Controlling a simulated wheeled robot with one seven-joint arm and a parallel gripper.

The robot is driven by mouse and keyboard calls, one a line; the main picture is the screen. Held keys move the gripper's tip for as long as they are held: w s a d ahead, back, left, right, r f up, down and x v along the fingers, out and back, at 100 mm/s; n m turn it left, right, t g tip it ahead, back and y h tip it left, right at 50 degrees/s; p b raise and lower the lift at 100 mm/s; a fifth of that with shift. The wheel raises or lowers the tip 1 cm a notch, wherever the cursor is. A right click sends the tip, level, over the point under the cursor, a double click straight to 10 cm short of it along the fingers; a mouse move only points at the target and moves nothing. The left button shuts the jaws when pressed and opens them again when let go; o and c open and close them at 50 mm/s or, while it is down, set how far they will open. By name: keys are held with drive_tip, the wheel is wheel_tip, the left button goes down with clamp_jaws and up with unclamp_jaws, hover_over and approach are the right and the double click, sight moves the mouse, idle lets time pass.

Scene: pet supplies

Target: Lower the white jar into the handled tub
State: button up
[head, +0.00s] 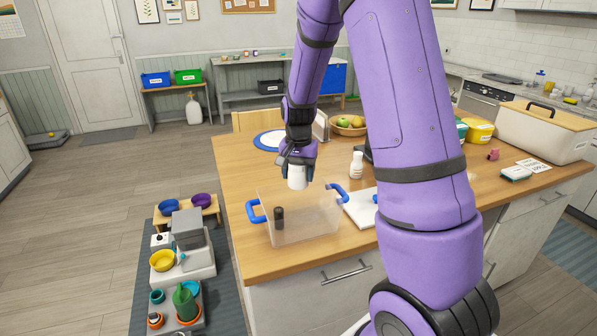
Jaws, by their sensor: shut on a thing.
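The white jar (298,178) is held by my gripper (297,160), whose fingers are shut on its upper part. The handled tub (312,224) is a clear, open box with a blue handle at each end, standing on the wooden counter near its front left corner. My gripper and the jar are above the tub's back part. The jar's lower end shows near the level of the tub's back rim; I cannot tell whether it is inside. A small dark cylinder (279,217) stands upright in the tub at its left side.
A white bottle (356,165) stands behind the tub's right handle. A white board (361,208) lies to the tub's right. A fruit bowl (349,127) and a blue-rimmed plate (269,141) are farther back. My arm hides part of the counter's middle.

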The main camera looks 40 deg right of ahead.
drive_tip(key=shift+f, duration=4.65)
drive_tip(key=shift+f, duration=2.5)
drive_tip(key=o, duration=1)
drive_tip(key=shift+r, duration=0.1)
